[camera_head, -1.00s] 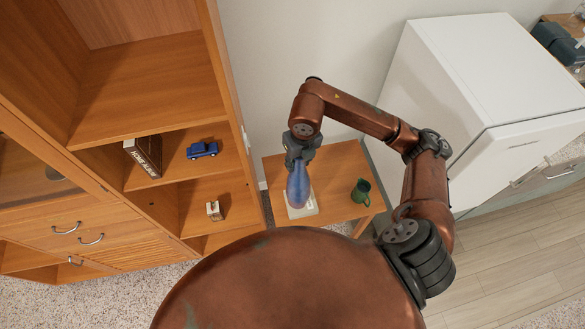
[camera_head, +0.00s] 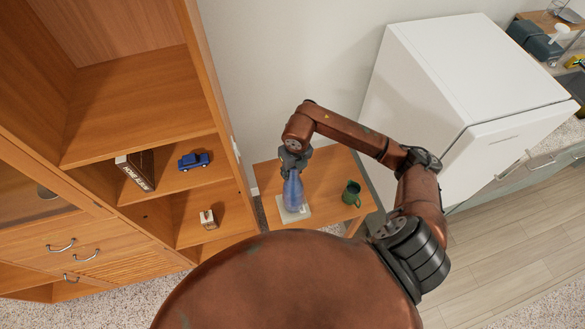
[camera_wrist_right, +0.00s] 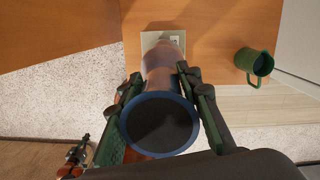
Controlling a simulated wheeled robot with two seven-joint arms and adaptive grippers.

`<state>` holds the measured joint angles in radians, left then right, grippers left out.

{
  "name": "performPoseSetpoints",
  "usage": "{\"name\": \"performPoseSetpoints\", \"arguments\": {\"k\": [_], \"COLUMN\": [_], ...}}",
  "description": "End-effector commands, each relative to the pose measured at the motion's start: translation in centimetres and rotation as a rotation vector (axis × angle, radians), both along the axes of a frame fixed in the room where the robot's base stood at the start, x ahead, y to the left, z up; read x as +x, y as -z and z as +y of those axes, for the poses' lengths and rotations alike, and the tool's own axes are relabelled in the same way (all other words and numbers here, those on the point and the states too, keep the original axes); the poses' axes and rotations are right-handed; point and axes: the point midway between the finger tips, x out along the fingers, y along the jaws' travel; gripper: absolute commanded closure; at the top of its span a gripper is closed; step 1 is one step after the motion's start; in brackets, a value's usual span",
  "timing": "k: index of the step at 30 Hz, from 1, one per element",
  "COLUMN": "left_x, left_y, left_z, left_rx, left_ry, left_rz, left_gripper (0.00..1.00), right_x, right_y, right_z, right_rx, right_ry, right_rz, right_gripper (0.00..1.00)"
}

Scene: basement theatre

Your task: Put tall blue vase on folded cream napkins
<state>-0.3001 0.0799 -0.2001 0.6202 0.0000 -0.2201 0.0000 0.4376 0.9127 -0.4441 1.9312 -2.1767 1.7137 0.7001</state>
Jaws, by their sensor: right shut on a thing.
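The tall blue vase (camera_head: 293,194) stands about upright over the folded cream napkins (camera_head: 305,212) on a small wooden table (camera_head: 328,172). My right gripper (camera_head: 292,172) is shut on the vase's upper part from above. In the right wrist view, the vase's dark round mouth (camera_wrist_right: 158,124) faces the camera between the gripper's fingers (camera_wrist_right: 166,108). The napkins (camera_wrist_right: 150,40) show past its far end there. The vase's base overlaps the napkins in both views; I cannot tell whether it touches them. My left gripper is not in view.
A green mug (camera_head: 352,193) stands on the table to the right of the napkins. A wooden shelf unit (camera_head: 140,95) with a blue toy car (camera_head: 193,161) rises at the left. A white fridge-like cabinet (camera_head: 465,85) stands at the right. A wall is behind the table.

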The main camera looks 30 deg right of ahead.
Motion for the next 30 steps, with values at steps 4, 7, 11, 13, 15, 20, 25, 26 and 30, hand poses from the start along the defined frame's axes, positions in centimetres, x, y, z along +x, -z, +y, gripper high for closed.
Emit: {"name": "performPoseSetpoints", "arguments": {"k": [4,7,11,13,15,20,25,26,30], "left_x": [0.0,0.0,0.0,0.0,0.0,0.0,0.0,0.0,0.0], "left_y": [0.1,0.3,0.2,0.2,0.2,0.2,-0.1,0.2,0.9], "left_z": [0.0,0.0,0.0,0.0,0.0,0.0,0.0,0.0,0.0], "left_rx": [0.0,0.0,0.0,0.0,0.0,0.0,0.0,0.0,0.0], "left_ry": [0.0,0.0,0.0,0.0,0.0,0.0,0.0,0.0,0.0], "left_rz": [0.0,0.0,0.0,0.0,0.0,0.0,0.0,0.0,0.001], "left_gripper": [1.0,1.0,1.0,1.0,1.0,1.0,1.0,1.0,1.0], "right_x": [0.1,0.0,0.0,0.0,0.0,0.0,0.0,0.1,-0.2], "right_y": [-0.1,0.3,0.2,0.2,0.2,0.2,-0.3,-0.5,-2.6], "right_z": [0.0,0.0,0.0,0.0,0.0,0.0,0.0,0.0,0.0], "right_rx": [0.001,0.0,0.0,0.0,0.0,0.0,0.0,0.0,-0.001], "right_ry": [0.0,0.0,0.0,0.0,0.0,0.0,0.0,-0.001,-0.003], "right_rz": [-0.004,0.0,0.0,0.0,0.0,0.0,-0.001,-0.003,-0.005], "right_gripper": [1.0,0.66,0.57,0.53,0.5,0.5,0.5,0.5,0.5]}}
